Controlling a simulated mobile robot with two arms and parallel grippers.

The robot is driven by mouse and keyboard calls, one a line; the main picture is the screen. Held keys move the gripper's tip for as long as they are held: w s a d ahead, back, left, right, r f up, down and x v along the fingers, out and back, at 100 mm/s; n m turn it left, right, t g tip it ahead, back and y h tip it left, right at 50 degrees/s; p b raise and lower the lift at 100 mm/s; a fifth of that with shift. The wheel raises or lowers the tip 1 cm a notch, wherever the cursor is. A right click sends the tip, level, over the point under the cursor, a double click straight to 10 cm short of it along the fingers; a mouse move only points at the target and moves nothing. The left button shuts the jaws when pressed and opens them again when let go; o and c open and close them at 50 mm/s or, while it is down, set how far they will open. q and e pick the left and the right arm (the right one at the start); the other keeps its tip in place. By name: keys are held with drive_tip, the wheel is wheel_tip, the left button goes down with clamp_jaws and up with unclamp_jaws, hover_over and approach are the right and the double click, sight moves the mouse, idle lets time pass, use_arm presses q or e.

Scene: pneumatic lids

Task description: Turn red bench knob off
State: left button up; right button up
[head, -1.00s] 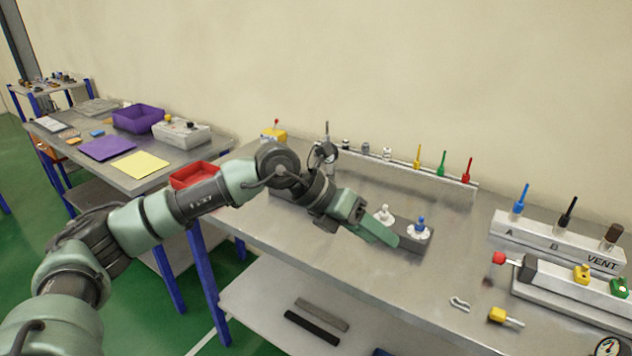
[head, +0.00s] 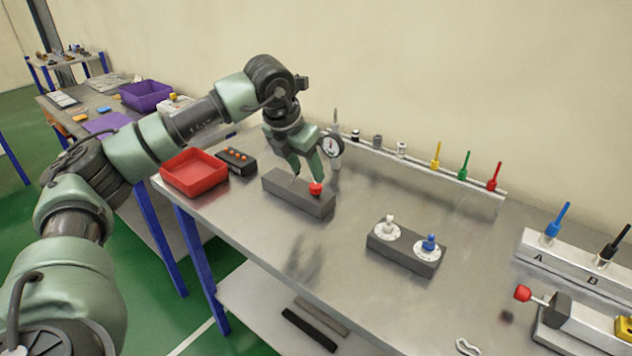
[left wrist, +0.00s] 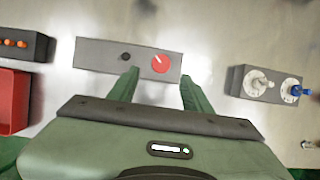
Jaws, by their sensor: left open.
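The red bench knob (head: 316,188) is a small round red knob on the right part of a dark grey block (head: 298,199) on the bench. In the left wrist view the red knob (left wrist: 160,63) shows from above with a pale mark on its face. A small black part (left wrist: 125,57) sits to its left on the same block. My left gripper (head: 305,178) hangs over the block, its green fingers pointing down, with the knob near the fingertips. In the left wrist view my fingers (left wrist: 158,82) are spread apart, with the knob beyond and between their tips. My right gripper is out of view.
A red tray (head: 194,192) and a dark box with orange buttons (head: 236,160) stand to the left. A block with white and blue knobs (head: 405,258) stands to the right. Behind is a rail with coloured tools (head: 440,180). The bench between the blocks is clear.

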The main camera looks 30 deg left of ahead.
sight(314, 186)
use_arm(q)
drive_tip(key=b+x, duration=0.2)
drive_tip(key=x, duration=0.2)
drive_tip(key=shift+f, duration=0.3)
drive_tip(key=shift+w+f, duration=0.2)
drive_tip(key=shift+f, duration=0.1)
drive_tip(key=shift+w+d+f, duration=0.1)
drive_tip(key=c, duration=0.9)
clamp_jaws()
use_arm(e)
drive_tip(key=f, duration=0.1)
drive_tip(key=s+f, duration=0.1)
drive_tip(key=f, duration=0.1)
